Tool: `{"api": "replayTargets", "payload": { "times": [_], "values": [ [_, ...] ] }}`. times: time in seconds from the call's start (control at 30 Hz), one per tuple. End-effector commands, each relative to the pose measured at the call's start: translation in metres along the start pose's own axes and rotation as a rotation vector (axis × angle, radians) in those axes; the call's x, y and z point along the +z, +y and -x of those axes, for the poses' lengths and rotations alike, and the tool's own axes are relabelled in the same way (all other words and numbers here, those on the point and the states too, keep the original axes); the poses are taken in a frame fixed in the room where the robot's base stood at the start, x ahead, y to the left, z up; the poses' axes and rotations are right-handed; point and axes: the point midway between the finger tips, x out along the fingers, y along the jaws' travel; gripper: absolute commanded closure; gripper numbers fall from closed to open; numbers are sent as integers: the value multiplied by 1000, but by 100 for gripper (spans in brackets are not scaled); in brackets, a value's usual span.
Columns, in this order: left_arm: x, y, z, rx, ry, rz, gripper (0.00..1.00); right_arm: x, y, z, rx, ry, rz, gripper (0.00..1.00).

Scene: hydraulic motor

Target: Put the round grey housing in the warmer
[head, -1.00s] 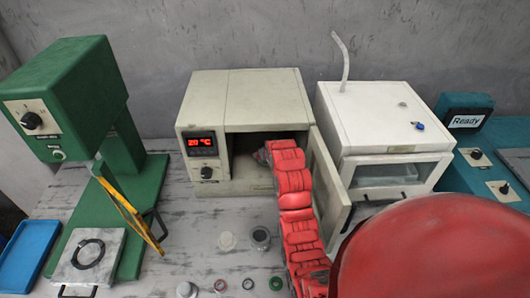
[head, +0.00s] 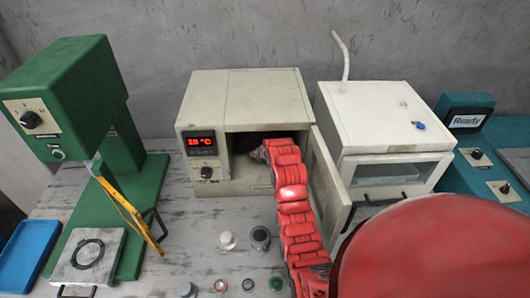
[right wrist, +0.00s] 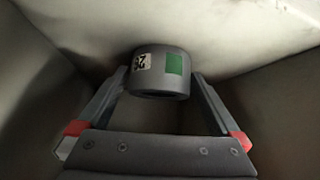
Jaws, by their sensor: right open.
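The round grey housing (right wrist: 160,82) is a short dark-grey cylinder with a green patch and a printed code label. In the right wrist view it stands inside the warmer's chamber, between the tips of my right gripper (right wrist: 160,75), whose fingers are spread apart. The warmer (head: 243,110) is the beige box with a red temperature display, and its door (head: 326,185) is swung open to the right. In the head view my red right arm reaches into its opening, and the housing in there is hidden. My left gripper is not in view.
A green press (head: 85,105) stands left and a white cabinet (head: 375,115) right of the warmer. A white part (head: 227,240), another grey round part (head: 261,238) and several small rings lie on the table in front. A blue tray (head: 22,258) is far left.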

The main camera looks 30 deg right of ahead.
Motion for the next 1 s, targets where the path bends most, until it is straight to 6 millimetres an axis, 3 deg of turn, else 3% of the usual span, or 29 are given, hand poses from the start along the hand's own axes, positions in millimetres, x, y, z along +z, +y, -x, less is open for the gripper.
{"api": "replayTargets", "payload": {
  "times": [0.27, 0.8, 1.0],
  "values": [
    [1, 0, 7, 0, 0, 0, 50, -2, 0, 21, 1, 6, 0, 0],
    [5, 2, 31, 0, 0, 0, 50, -2, 0, 109, 1, 6, -1, 0],
    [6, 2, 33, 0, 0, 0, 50, -2, 0, 121, 0, 1, -1, 0]
  ]
}}
